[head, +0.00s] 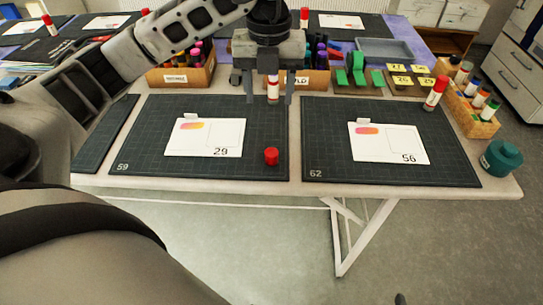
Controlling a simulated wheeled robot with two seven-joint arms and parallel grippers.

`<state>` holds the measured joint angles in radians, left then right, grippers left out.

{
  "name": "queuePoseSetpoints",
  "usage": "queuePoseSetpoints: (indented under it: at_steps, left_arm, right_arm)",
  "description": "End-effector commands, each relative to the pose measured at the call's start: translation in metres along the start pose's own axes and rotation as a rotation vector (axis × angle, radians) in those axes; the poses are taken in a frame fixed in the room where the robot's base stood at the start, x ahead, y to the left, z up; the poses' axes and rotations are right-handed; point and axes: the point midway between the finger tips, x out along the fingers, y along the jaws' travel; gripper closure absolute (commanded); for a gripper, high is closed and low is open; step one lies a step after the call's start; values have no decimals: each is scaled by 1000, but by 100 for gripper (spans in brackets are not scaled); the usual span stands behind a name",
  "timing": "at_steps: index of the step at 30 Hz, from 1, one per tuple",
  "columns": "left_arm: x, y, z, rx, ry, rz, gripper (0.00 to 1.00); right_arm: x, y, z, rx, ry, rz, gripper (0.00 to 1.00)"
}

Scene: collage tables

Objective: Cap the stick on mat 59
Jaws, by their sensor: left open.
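Mat 59 (140,150) is a dark cutting mat on the near table. A white glue stick (273,92) with a red band stands upright near its far right corner. A loose red cap (271,156) sits on the mat's right side, nearer to me and apart from the stick. My left gripper (268,100) is over the stick, pointing down, its open fingers on either side of it in this view. The gripper body hides what is above the stick; whether the fingers touch it I cannot tell. My right gripper is not in view.
A card marked 29 (205,138) lies on mat 59. Mat 62 (330,165) on the right bears a card marked 56 (388,143) and a capped stick (435,93). Bins of markers (183,77) line the back. A green jar (501,158) stands at the right edge.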

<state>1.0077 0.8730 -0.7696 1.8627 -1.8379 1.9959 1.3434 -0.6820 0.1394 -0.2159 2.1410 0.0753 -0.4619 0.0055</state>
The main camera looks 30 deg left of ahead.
Motion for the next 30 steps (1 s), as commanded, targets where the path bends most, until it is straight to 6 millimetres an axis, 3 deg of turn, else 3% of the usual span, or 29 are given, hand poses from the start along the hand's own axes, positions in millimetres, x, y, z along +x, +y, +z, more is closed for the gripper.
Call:
queuePoseSetpoints:
  at_steps: [8,21,30]
  left_arm:
    - [7,-1,-1,3,5,-3,46]
    - [92,-2,-2,5,7,-4,46]
    - [108,-3,-2,6,4,-6,46]
  right_arm:
    - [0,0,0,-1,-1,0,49]
    - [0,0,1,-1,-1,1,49]
    - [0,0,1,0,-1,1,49]
